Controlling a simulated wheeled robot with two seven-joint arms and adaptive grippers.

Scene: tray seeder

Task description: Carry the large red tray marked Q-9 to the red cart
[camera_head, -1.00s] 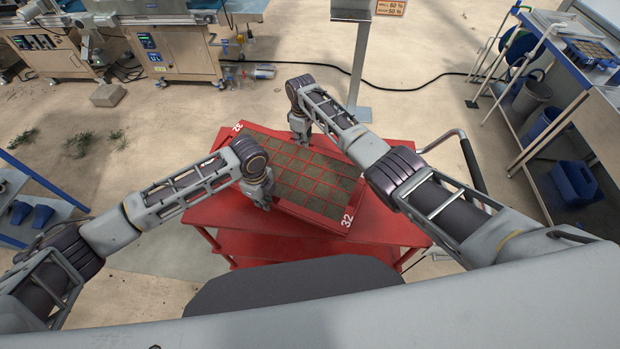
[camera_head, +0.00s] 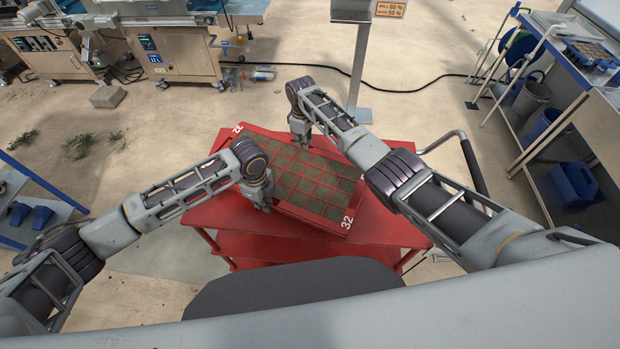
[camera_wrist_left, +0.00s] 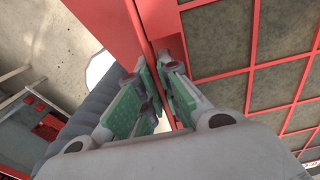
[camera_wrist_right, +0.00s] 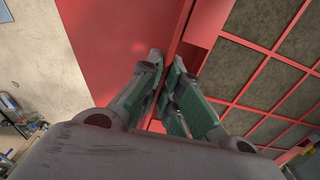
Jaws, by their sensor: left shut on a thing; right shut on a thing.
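A large red tray (camera_head: 312,218) with a grid of dark square cells sits at an angle over the top of the red cart (camera_head: 215,212). Its white corner marks read 32; I see no Q-9. My left gripper (camera_head: 266,207) is shut on the tray's near-left rim, which also shows between the fingers in the left wrist view (camera_wrist_left: 172,50). My right gripper (camera_head: 301,144) is shut on the far rim, seen in the right wrist view (camera_wrist_right: 180,30). The tray appears to rest on the cart top, but I cannot tell if there is a small gap.
A grey post (camera_head: 359,65) with a sign stands behind the cart. A shelf unit (camera_head: 590,110) with bins is at the right, and a blue-edged shelf (camera_head: 40,178) at the left. Machines (camera_head: 182,50) stand at the back left. A black cable crosses the floor.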

